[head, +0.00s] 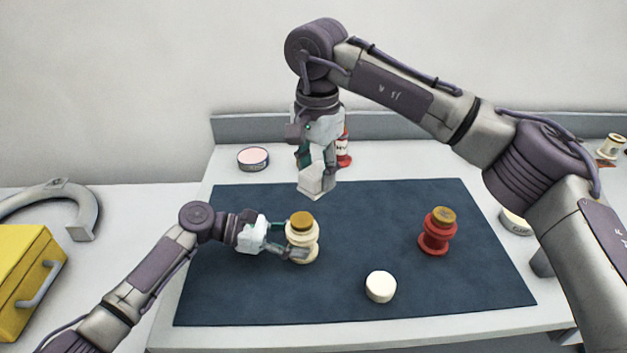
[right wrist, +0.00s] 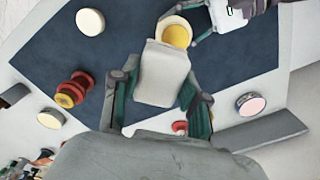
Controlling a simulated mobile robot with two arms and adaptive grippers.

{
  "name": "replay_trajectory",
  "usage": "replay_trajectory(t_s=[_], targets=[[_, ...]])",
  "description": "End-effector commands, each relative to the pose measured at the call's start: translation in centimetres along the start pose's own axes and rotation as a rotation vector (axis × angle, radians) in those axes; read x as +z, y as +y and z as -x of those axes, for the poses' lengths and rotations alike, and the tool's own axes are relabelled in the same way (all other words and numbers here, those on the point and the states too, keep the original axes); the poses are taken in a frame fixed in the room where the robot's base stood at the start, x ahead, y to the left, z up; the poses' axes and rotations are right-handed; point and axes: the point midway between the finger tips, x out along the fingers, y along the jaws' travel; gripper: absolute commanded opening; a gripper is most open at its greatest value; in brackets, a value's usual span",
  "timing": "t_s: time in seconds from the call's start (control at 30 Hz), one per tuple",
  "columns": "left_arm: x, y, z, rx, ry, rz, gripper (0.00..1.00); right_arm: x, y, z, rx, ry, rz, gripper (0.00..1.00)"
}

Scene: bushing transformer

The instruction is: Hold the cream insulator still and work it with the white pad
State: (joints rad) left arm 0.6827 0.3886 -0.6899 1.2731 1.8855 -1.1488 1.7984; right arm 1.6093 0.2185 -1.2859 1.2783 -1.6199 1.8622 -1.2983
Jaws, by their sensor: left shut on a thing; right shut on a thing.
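The cream insulator (head: 303,231), with a gold-brown top, stands upright on the dark blue mat (head: 230,302). My left gripper (head: 296,252) is shut on its lower body from the left. My right gripper (head: 317,168) is shut on the white pad (head: 311,186) and holds it in the air, behind and above the insulator in the head view. In the right wrist view the pad (right wrist: 162,73) hangs between the fingers and covers part of the insulator (right wrist: 178,34). The pad looks apart from the insulator. The insulator's underside is hidden.
A red insulator (head: 436,232) and a white round block (head: 380,287) stand on the mat to the right. Another tin (head: 514,222) is at right. A yellow box (head: 28,275) stands at far left.

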Motion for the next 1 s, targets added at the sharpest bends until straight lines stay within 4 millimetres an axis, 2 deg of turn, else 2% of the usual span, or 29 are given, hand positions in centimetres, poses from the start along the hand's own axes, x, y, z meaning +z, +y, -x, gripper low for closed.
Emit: replay_trajectory(t_s=[0.07,0.1,0.23,0.27,0.57,0.67,0.77,1.0], targets=[[0.0,0.0,0.0,0.0,0.0,0.0,0.32,0.0,0.0,0.0,0.0,0.0,0.0,0.12],[0.0,0.0,0.0,0.0,0.0,0.0,0.56,0.0,0.0,0.0,0.0,0.0,0.0,0.12],[0.0,0.0,0.0,0.0,0.0,0.0,0.78,0.0,0.0,0.0,0.0,0.0,0.0,0.12],[0.0,0.0,0.0,0.0,0.0,0.0,0.8,0.0,0.0,0.0,0.0,0.0,0.0,0.12],[0.0,0.0,0.1,0.0,0.0,0.0,0.8,0.0,0.0,0.0,0.0,0.0,0.0,0.12],[0.0,0.0,0.7,0.0,0.001,0.0,0.8,0.0,0.0,0.0,0.0,0.0,0.0,0.12],[-0.1,0.1,2.2,0.003,0.001,0.0,0.8,0.0,0.0,0.0,0.0,0.0,0.0,0.12],[-0.1,0.1,7.4,0.002,0.002,0.0,0.8,0.0,0.0,0.0,0.0,0.0,0.0,0.12]])
